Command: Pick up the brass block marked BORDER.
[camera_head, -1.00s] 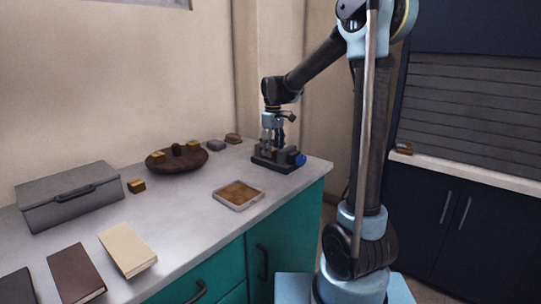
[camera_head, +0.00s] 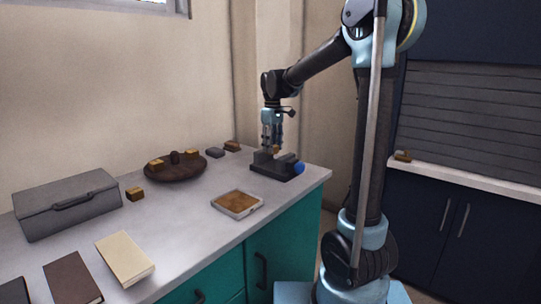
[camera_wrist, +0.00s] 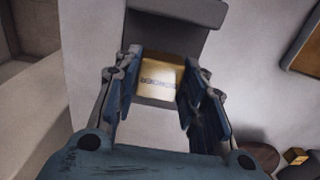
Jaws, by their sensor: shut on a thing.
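In the wrist view my gripper (camera_wrist: 160,92) is shut on a brass block (camera_wrist: 158,90), with a blue-padded finger on each side. The block's pale top face carries small dark lettering, too blurred to read surely. In the head view my gripper (camera_head: 273,149) points down over the dark vise (camera_head: 272,172) at the counter's far right. The held block (camera_head: 276,149) shows small between the fingertips, just above the vise jaws. In the wrist view part of the vise (camera_wrist: 170,35) shows beyond the block.
A round brown stand (camera_head: 176,174) holds brass blocks. Another brass block (camera_head: 135,194) lies beside the grey box (camera_head: 68,203). A shallow tray (camera_head: 216,206) and several books (camera_head: 125,258) lie in front. The vise has a blue knob (camera_head: 299,168). Counter between stand and vise is mostly clear.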

